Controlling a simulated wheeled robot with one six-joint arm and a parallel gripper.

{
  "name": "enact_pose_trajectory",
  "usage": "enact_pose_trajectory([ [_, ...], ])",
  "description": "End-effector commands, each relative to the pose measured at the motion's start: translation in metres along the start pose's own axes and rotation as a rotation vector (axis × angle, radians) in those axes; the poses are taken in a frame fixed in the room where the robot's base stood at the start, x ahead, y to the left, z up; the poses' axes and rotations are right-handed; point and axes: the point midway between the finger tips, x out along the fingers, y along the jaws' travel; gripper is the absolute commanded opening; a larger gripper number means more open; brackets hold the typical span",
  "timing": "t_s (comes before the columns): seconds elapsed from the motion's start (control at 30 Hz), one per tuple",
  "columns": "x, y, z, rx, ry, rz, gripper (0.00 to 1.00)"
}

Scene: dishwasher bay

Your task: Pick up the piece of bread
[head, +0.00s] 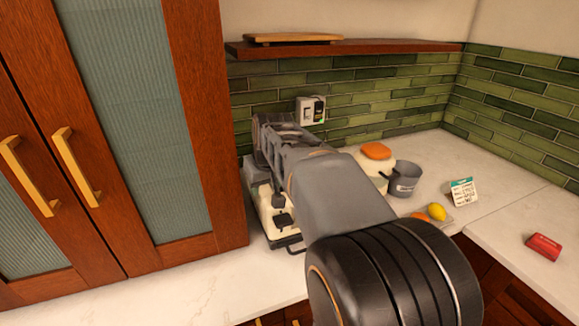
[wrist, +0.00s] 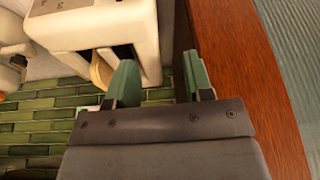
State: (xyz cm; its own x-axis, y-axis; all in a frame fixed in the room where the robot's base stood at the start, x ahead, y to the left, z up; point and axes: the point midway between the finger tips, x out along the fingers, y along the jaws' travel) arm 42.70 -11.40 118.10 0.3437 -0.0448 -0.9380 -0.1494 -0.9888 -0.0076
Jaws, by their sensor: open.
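The piece of bread (wrist: 101,72) shows in the wrist view as a tan edge sticking out of a slot of the cream toaster (wrist: 97,22). My gripper (wrist: 162,80) is open, with one green finger right beside the bread and the other to the right, near the cabinet side. The bread is not between the fingers; I cannot tell whether the near finger touches it. In the head view the toaster (head: 266,212) stands on the counter beside the cabinet. My gripper (head: 274,135) is above it, and my arm hides part of it. The bread is hidden there.
The wooden cabinet (head: 205,130) stands close on the left of the toaster. A shelf (head: 400,46) with a board runs above.

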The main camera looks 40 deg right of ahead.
Motion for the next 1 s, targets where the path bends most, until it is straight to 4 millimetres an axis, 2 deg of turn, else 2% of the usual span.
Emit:
enact_pose_trajectory([
  [0.03,-0.016,0.022,-0.022,0.027,0.004,0.010,0.47],
  [0.2,-0.040,0.078,-0.065,0.073,0.023,0.031,0.47],
  [0.3,-0.048,0.100,-0.079,0.087,0.030,0.039,0.47],
  [0.4,-0.049,0.114,-0.087,0.094,0.034,0.043,0.47],
  [0.53,-0.035,0.121,-0.091,0.096,0.034,0.044,0.47],
  [0.8,0.011,0.122,-0.093,0.093,0.035,0.043,0.47],
  [1.0,0.030,0.123,-0.094,0.093,0.038,0.044,0.47],
])
